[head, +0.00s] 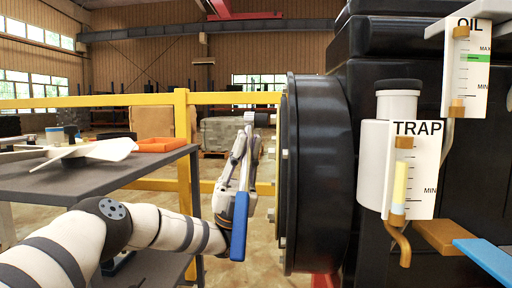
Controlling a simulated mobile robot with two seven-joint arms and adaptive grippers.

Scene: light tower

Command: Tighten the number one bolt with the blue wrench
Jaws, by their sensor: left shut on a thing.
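My left gripper (240,185) is in the middle of the head view, left of the black round flange (315,170). It is shut on the blue wrench (240,228), whose blue handle hangs down. A grey piece (258,118) shows above the gripper near the flange; I cannot tell whether it is the wrench's head. Small bolts (283,242) show along the flange's left edge. I cannot read a number on any bolt or tell whether the wrench touches one. My right gripper is not in view.
A yellow railing (183,150) runs behind. At right, gauges marked OIL (467,75) and TRAP (415,170) jut from the black machine.

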